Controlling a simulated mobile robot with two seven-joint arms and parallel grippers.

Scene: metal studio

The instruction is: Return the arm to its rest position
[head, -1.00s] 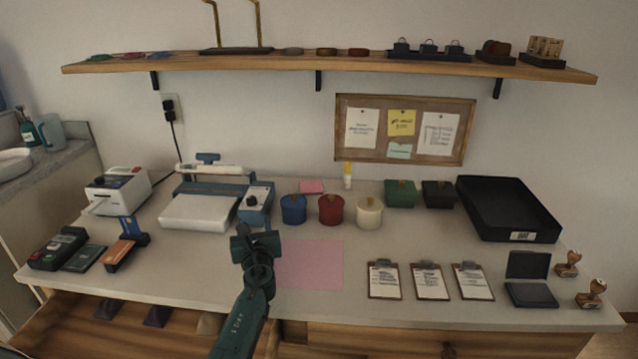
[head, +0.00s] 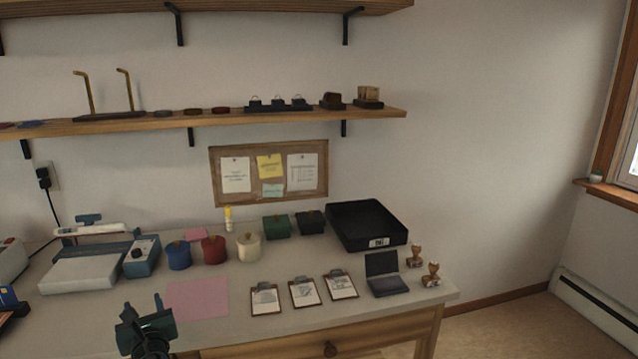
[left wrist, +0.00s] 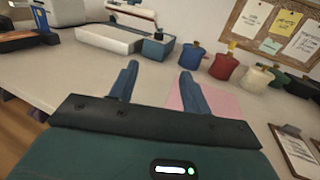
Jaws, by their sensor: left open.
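My left gripper (head: 144,312) is at the lower left of the head view, in front of the desk's front edge area and left of the pink sheet (head: 197,299). In the left wrist view its two blue fingers (left wrist: 157,82) stand apart with nothing between them. It is open and empty. The pink sheet (left wrist: 203,98) shows just beyond the fingers in that view. My right gripper is in neither view.
The desk (head: 240,328) holds a laminator-like machine (head: 85,270), blue, red and cream pots (head: 248,247), several clipboards (head: 303,292), a black tray (head: 367,225) and stamps (head: 431,274). Open floor (head: 500,325) lies to the right. A shelf (head: 225,117) hangs above.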

